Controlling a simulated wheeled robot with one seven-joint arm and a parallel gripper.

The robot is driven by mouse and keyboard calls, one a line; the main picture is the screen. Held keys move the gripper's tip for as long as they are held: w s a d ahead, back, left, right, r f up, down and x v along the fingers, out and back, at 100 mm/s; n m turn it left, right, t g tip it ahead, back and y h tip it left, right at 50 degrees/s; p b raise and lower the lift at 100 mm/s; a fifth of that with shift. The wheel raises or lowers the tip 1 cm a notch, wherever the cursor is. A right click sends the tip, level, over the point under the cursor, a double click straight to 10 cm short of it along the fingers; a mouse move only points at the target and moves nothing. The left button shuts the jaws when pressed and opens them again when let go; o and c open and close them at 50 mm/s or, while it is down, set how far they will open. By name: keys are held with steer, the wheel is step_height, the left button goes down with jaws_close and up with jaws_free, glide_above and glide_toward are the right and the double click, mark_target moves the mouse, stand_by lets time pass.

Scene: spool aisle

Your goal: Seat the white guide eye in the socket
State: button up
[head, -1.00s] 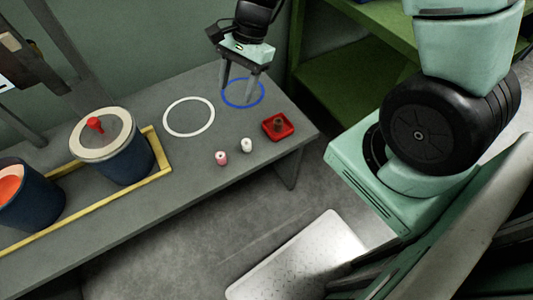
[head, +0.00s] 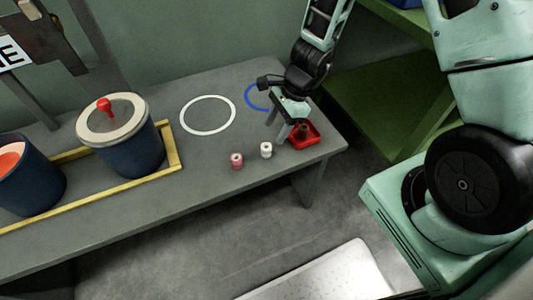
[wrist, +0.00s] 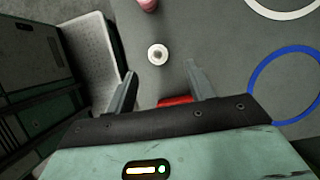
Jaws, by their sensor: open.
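The white guide eye (head: 266,150), a small white cylinder with a dark hole in its top, stands upright on the grey bench near its front edge. In the wrist view the guide eye (wrist: 158,54) lies just beyond the fingertips, roughly midway between them. My gripper (head: 276,132) is open and empty, fingers pointing down, behind and slightly right of the guide eye in the head view. The gripper also shows in the wrist view (wrist: 161,70). A red tray (head: 311,141) sits to the right, partly hidden by my gripper. I cannot make out which thing is the socket.
A pink guide eye (head: 236,160) stands left of the white one. A white ring (head: 183,122) and a blue ring (head: 249,98) mark the bench. A lidded blue drum (head: 130,150) stands inside a yellow frame (head: 176,152) at left. Bench between is clear.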

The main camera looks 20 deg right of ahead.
mark_target(267, 146)
steer(key=shift+b+x, duration=1.35)
steer(key=shift+x, duration=1.7)
steer(key=shift+s+r, duration=0.1)
steer(key=c, duration=1.1)
